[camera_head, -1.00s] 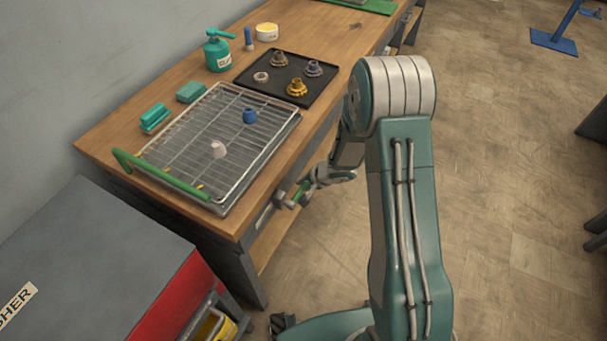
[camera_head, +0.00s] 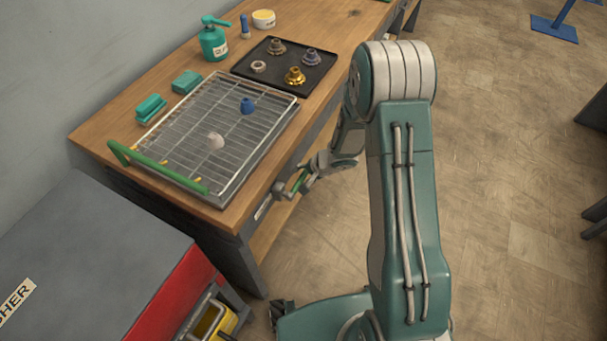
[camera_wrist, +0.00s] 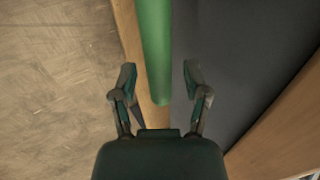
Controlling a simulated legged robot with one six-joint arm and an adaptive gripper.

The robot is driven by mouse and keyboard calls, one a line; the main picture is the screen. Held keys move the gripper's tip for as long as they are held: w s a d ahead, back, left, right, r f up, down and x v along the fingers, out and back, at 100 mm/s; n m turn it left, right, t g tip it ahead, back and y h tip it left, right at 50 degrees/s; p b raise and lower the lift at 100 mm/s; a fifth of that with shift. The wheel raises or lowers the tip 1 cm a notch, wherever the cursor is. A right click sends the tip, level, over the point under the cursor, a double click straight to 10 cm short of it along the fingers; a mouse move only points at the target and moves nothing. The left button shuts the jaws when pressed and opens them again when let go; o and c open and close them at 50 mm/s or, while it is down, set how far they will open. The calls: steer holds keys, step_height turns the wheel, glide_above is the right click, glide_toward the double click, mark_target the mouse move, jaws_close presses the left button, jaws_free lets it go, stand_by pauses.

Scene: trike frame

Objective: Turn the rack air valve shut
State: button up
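The green valve handle (camera_head: 300,181) sits on the front side of the wooden workbench, below its top edge. In the wrist view the green handle (camera_wrist: 156,50) is a bar that runs down between my fingers, with its rounded end just ahead of the palm. My gripper (camera_wrist: 158,85) is open, one finger on each side of the handle, with gaps showing on both sides. In the head view my gripper (camera_head: 302,178) is at the handle, small and partly hidden by its own links. The valve body behind the handle is hard to make out.
A wire rack (camera_head: 180,150) with a green front bar lies on the workbench (camera_head: 110,125). A black tray (camera_head: 325,75) with several gear-like parts, a teal oiler (camera_head: 213,42) and teal blocks stand behind. A grey and red cabinet (camera_head: 100,250) is at the lower left.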

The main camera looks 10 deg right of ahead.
steer(key=shift+s+r, duration=0.1)
steer(key=shift+r, duration=0.05)
steer(key=v, duration=1.1)
steer(key=shift+d+r, duration=0.2)
steer(key=shift+r, duration=0.05)
steer(key=w+d+r+n+t+h, duration=0.1)
steer(key=w+d+r+t+h, duration=0.1)
steer(key=r, duration=0.3)
steer(key=w+d+r+t+h, duration=0.1)
steer(key=r+t+h, duration=0.1)
steer(key=r, duration=0.4)
steer(key=s+d+r+n+t+h, duration=0.1)
steer(key=s+d+r+h, duration=0.1)
steer(key=r, duration=0.3)
steer(key=s+d+r+h, duration=0.2)
steer(key=s+d+r, duration=0.1)
steer(key=r, duration=0.3)
steer(key=s+a+r+n+g, duration=0.1)
steer(key=s+a, duration=0.1)
steer(key=s, duration=0.5)
steer(key=s+a+r+n+g+y, duration=0.1)
steer(key=s+a+n, duration=0.1)
steer(key=s, duration=0.5)
steer(key=s+a+r+n+g+y, duration=0.1)
steer(key=s+a+r+n, duration=0.1)
steer(key=s, duration=0.5)
steer(key=shift+a, duration=0.5)
